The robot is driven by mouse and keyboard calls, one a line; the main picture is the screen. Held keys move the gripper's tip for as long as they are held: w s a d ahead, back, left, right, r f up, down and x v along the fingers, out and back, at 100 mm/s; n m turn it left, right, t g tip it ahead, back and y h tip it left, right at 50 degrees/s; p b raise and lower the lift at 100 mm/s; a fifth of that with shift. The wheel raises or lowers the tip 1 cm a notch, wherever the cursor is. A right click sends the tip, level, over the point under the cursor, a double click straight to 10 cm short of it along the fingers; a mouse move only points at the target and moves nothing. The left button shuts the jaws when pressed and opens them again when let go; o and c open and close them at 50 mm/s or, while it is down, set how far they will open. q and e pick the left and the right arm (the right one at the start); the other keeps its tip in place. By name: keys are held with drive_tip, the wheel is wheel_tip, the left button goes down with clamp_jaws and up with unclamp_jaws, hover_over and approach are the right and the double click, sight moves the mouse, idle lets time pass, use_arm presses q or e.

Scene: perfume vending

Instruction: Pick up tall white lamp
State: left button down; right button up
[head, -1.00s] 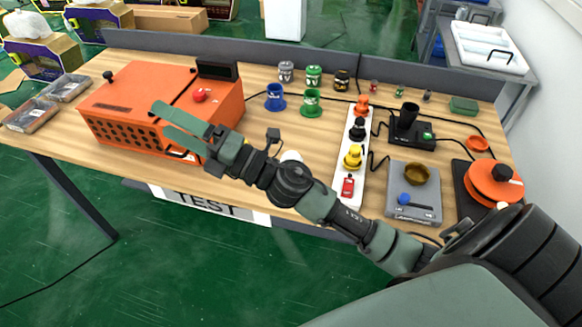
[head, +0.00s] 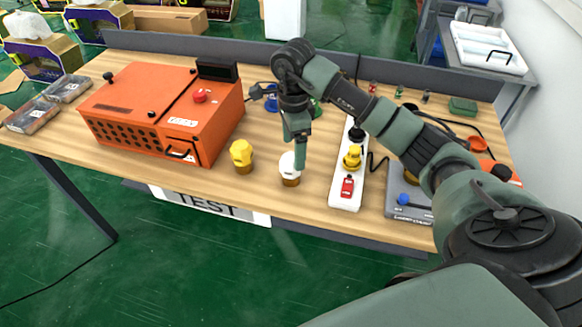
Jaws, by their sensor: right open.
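The white lamp (head: 288,170) has a rounded white top on a brown base and stands upright near the front edge of the table, right of centre. My right gripper (head: 298,162) points down right at it, with its fingers in front of or beside the white top. The jaws are open, and I cannot tell whether a finger touches the lamp. Part of the white top is hidden behind a finger. My left gripper does not show.
A yellow-topped lamp (head: 241,153) stands left of the white one. The orange box (head: 150,105) is further left. A white strip (head: 345,194) with coloured knobs lies to the right, beside a grey scale (head: 405,213). Bare table lies around the white lamp.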

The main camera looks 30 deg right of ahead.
sight(291, 157)
drive_tip(key=f, duration=0.2)
drive_tip(key=f+p, duration=0.2)
drive_tip(key=f, duration=0.1)
drive_tip(key=shift+a+f, duration=0.3)
drive_tip(key=shift+w+f, duration=0.1)
drive_tip(key=shift+f, duration=0.4)
drive_tip(key=c, duration=1.6)
drive_tip(key=shift+r, duration=0.15)
wheel_tip(291, 157, up, 10)
drive_tip(key=shift+w+f+b, duration=0.1)
drive_tip(key=shift+b, duration=1)
wheel_tip(291, 157, up, 10)
drive_tip(key=p, duration=0.1)
